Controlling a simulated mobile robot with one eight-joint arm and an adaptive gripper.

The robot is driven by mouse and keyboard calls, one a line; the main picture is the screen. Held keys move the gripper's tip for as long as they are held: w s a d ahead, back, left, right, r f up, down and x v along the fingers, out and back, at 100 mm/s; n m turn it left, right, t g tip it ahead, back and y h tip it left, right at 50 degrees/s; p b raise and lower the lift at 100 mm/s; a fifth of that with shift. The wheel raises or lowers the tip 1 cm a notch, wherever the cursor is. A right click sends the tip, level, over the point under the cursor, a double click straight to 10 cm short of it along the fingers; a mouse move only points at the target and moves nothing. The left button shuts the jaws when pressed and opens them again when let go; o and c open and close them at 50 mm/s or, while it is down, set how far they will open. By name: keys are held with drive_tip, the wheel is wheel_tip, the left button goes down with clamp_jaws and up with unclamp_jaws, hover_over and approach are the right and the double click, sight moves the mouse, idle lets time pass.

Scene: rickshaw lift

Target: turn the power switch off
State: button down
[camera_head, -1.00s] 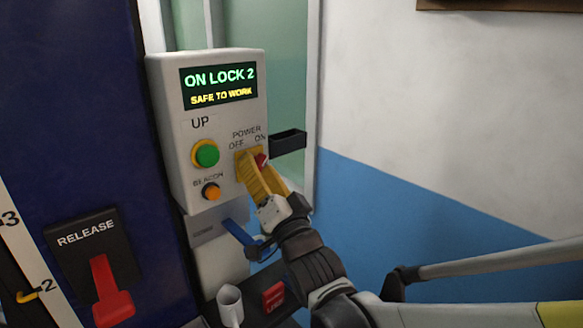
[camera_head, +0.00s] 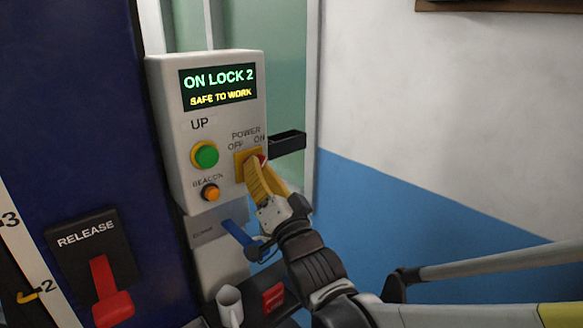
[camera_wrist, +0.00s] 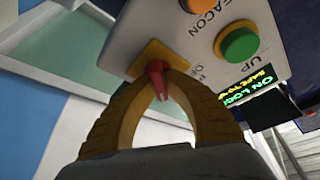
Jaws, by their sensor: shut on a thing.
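The grey control box (camera_head: 180,135) carries a yellow plate (camera_head: 240,160) under the label POWER, with OFF at left and ON at right. The red power switch (camera_head: 263,157) sticks out of it; a bit of red shows on the ON side. The wrist view shows the red switch (camera_wrist: 157,82) between my yellow fingertips. My gripper (camera_head: 254,168) is shut on the switch, its fingers hiding much of it in the head view. The display (camera_head: 218,85) reads ON LOCK 2, SAFE TO WORK.
A green UP button (camera_head: 206,155) and an orange BEACON button (camera_head: 210,192) sit left of the switch. A black bracket (camera_head: 287,141) juts out at right.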

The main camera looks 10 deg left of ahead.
drive_tip(key=shift+n, duration=0.3)
drive_tip(key=n+y+b, duration=0.1)
drive_tip(key=n+y, duration=0.1)
drive_tip(key=n, duration=0.1)
drive_tip(key=shift+f+n+g, duration=0.1)
drive_tip(key=shift+n+g, duration=0.2)
drive_tip(key=n+g+y, duration=0.1)
drive_tip(key=n, duration=0.2)
drive_tip(key=n+g+y, duration=0.1)
drive_tip(key=n, duration=0.2)
drive_tip(key=shift+n+y, duration=0.3)
drive_tip(key=shift+y, duration=0.1)
drive_tip(key=n+g+y, duration=0.1)
drive_tip(key=n, duration=0.2)
drive_tip(key=n+g, duration=0.2)
drive_tip(key=n, duration=0.1)
drive_tip(key=shift+n+y, duration=0.3)
drive_tip(key=shift+y, duration=0.1)
drive_tip(key=shift+n+g+p, duration=0.75)
drive_tip(key=shift+n+g, duration=0.55)
drive_tip(key=shift+n, duration=1.3)
drive_tip(key=shift+y, duration=0.3)
